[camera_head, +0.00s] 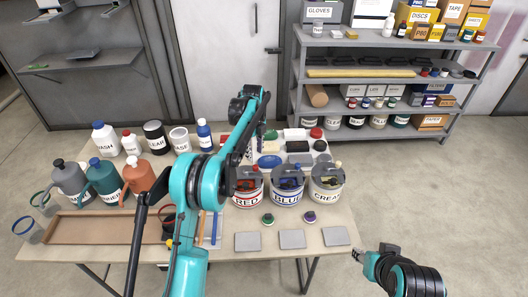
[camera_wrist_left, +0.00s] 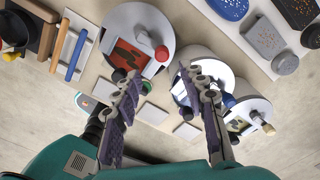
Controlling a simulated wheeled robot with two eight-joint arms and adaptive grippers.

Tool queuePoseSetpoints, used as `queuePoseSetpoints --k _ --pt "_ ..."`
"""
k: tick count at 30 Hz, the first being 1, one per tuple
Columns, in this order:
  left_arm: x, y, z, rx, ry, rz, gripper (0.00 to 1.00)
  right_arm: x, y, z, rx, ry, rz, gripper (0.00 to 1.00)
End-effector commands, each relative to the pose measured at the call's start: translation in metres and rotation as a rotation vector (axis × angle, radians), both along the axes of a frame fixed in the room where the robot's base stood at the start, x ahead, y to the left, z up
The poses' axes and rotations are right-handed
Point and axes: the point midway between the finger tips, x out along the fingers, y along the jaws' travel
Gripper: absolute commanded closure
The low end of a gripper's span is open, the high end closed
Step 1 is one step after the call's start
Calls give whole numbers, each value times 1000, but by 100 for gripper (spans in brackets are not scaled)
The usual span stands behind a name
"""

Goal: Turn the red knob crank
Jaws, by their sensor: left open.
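The red can (camera_head: 248,199), labelled RED, stands on the table, partly behind my left arm. In the left wrist view its round grey lid (camera_wrist_left: 122,20) has a dark red opening and a crank with a red knob (camera_wrist_left: 162,53). My left gripper (camera_wrist_left: 162,74) is open and empty; in that view its fingertips lie on either side of the red knob, with no contact seen.
The blue can (camera_head: 287,198) and cream can (camera_head: 326,194) stand close on the right, with similar cranks. Small jars and grey pads (camera_head: 292,239) lie in front. A wooden tray (camera_head: 95,228) and jugs are at left. Bottles and boxes stand behind.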

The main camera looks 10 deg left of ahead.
Motion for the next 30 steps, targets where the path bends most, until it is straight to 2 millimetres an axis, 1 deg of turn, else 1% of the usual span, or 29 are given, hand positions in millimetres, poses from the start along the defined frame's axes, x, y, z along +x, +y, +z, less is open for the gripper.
queuePoseSetpoints --k 2,5,12,15,18,22,29,30 --pt "3 1 -4 -1 7 -25 58 0 0 2 0 0 0 60" --pt "3 1 -14 0 10 -35 58 0 0 -1 0 0 0 60" --pt "3 1 -54 0 9 -33 58 0 0 -11 0 0 0 60" --pt "3 1 -68 0 9 -33 58 0 0 -14 0 0 0 60" --pt "3 0 -78 0 8 -33 58 0 0 -16 0 0 0 60" --pt "3 0 -83 0 8 -32 58 0 0 -17 0 0 0 60" --pt "3 0 -83 0 8 -32 58 0 0 -16 0 0 0 60" --pt "3 0 -83 0 8 -32 69 0 0 -16 0 0 0 60"
